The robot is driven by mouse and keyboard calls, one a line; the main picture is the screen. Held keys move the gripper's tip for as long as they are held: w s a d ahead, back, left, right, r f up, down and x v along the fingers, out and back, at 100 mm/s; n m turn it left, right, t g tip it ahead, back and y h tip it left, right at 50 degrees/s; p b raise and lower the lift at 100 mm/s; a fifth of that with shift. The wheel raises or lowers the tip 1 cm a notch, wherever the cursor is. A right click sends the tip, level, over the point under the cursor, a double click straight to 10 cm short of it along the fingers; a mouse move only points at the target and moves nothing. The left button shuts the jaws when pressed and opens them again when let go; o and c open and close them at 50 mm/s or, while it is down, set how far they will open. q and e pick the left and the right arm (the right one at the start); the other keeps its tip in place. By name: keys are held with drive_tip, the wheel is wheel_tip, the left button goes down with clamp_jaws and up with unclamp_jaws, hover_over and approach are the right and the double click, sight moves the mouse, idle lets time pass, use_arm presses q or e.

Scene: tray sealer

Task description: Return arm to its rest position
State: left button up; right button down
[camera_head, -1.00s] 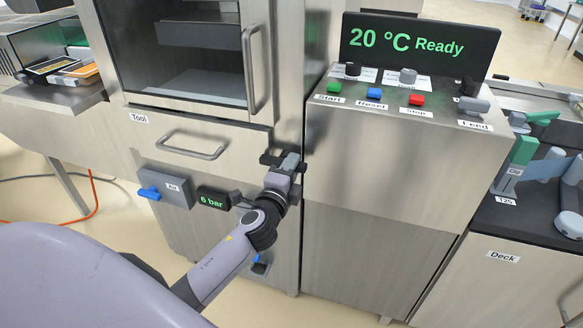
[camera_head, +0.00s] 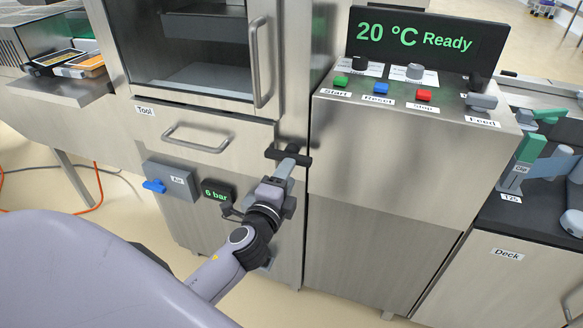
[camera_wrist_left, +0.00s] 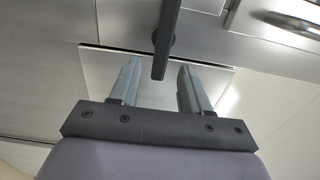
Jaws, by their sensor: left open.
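My left gripper (camera_head: 287,168) is in front of the steel machine, at the right end of the tool drawer. Its grey fingers are open and point at a dark bar-shaped handle (camera_head: 290,154) on the machine front. In the left wrist view the handle (camera_wrist_left: 168,38) appears in the gap between the open fingers (camera_wrist_left: 158,66), with its lower end near the fingertips. Whether the fingers touch it cannot be told. Nothing is gripped. My right gripper is not in view.
The tool drawer handle (camera_head: 198,139), the blue air valve (camera_head: 154,186) and the pressure display (camera_head: 217,193) are left of my gripper. The control panel with buttons (camera_head: 381,88) stands to the right. Open floor (camera_head: 30,185) shows at the left.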

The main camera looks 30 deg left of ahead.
use_arm(q)
drive_tip(key=shift+v, duration=0.8)
drive_tip(key=s+d+f+n+g+h+p, duration=0.3)
drive_tip(key=s+d+f+n+p, duration=0.1)
drive_tip(key=s, duration=0.5)
drive_tip(key=s+d+f+n+g+h+p, duration=0.3)
drive_tip(key=s+d+n+p, duration=0.3)
drive_tip(key=s+n, duration=0.3)
drive_tip(key=shift+s+d+f+g+h+p, duration=0.35)
drive_tip(key=shift+s+f, duration=0.2)
drive_tip(key=shift+f, duration=0.2)
drive_tip(key=shift+a, duration=0.1)
